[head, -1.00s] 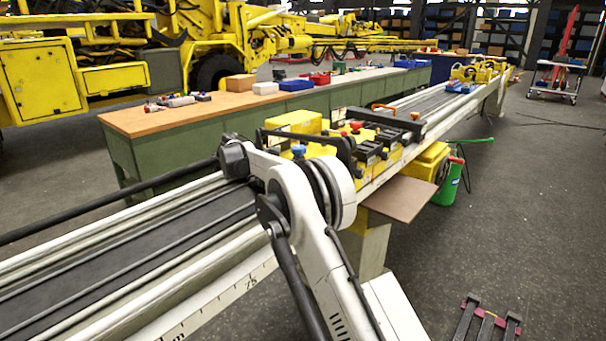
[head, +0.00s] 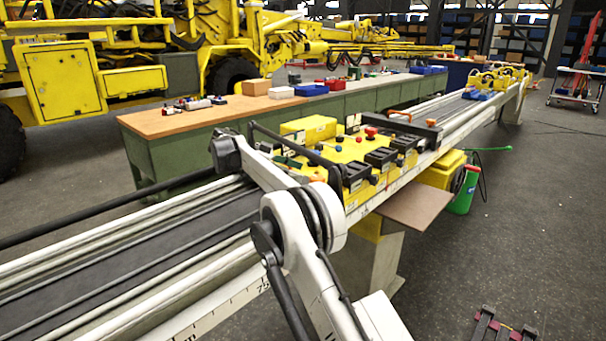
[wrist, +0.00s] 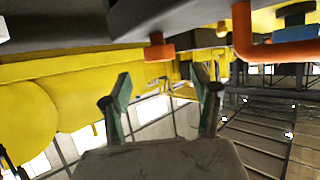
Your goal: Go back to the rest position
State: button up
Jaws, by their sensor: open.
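My gripper (wrist: 161,95) shows in the wrist view with its two dark green-grey fingers spread apart and nothing between them. A yellow body (wrist: 80,95) is to its left. An orange knob (wrist: 158,48) and an orange bent handle (wrist: 275,48) are beyond and above the fingertips, apart from them. In the head view my white arm reaches over the long boom rail (head: 120,250); the fingers cannot be made out there. The yellow boom assembly (head: 345,148), with black blocks and red and blue knobs, is on the rail past my arm.
A green workbench with a wooden top (head: 185,120) runs behind the rail with small parts and boxes. A brown plate (head: 418,203) juts out below the assembly, near a green canister (head: 463,190). A dark red-and-black stand (head: 502,325) is at lower right. The right floor is mostly clear.

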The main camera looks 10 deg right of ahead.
jog(key=shift+r, duration=0.1)
jog(key=shift+d+r, duration=0.2)
jog(key=shift+r, duration=0.05)
jog(key=s+d+r+n+t+y, duration=0.25)
jog(key=s+d+r+n, duration=0.3)
jog(key=s, duration=0.45)
jog(key=s+d+r+n+t+y, duration=0.1)
jog(key=s+d+r+n+y, duration=0.4)
jog(key=s, duration=0.4)
jog(key=s+a+f+n+t+y, duration=0.1)
jog(key=s+f+n+t+y, duration=0.1)
jog(key=s, duration=0.8)
jog(key=s+a+f+n+t+y, duration=0.1)
jog(key=s+f+n, duration=0.3)
jog(key=s+f, duration=0.3)
jog(key=s+a+f+n+t+y, duration=0.2)
jog(key=s+f+n, duration=0.1)
jog(key=s, duration=1.1)
jog(key=shift+s+f+t+y, duration=0.15)
jog(key=shift+f+t+y, duration=0.2)
jog(key=shift+f, duration=0.4)
jog(key=shift+a, duration=0.1)
